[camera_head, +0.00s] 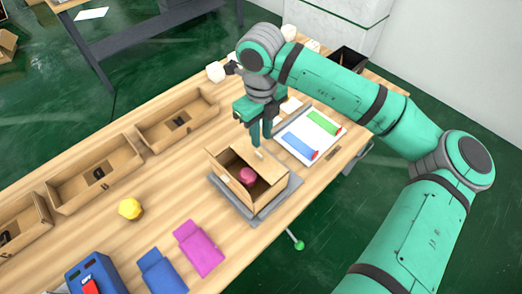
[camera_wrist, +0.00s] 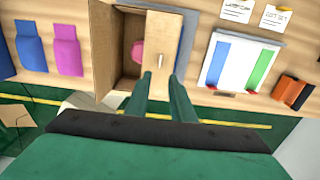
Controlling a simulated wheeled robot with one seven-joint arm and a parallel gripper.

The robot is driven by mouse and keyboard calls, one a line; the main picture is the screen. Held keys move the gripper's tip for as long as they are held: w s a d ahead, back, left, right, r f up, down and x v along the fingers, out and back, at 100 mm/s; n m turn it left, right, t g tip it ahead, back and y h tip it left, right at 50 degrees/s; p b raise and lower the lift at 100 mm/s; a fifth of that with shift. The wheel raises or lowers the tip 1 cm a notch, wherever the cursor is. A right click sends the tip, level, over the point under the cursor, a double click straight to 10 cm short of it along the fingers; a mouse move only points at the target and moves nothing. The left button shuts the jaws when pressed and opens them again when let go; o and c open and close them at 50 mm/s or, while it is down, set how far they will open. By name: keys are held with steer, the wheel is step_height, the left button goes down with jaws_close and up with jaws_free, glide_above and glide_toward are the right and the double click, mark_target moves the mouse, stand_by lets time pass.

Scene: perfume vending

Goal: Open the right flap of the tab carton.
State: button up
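The brown tab carton (camera_head: 234,182) sits on a grey tray, its top partly uncovered, with a pink round thing (camera_head: 248,175) inside. In the wrist view the left flap (camera_wrist: 103,52) stands out at the left of the opening. The right flap (camera_wrist: 166,38) is at the right side and carries a small pale tab (camera_wrist: 161,60); its exact tilt is hard to tell. My gripper (camera_head: 261,142) points down just above the carton's far right side. In the wrist view its two fingers (camera_wrist: 160,84) are apart and empty, near the tab; contact cannot be told.
A grey tray (camera_head: 259,216) lies under the carton. A white panel with blue and green strips (camera_head: 285,155) is close on the right.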

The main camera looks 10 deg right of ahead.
mark_target(261, 155)
step_height(261, 155, down, 8)
steer(key=shift+f, duration=0.25)
jaws_close()
stand_by(1.6)
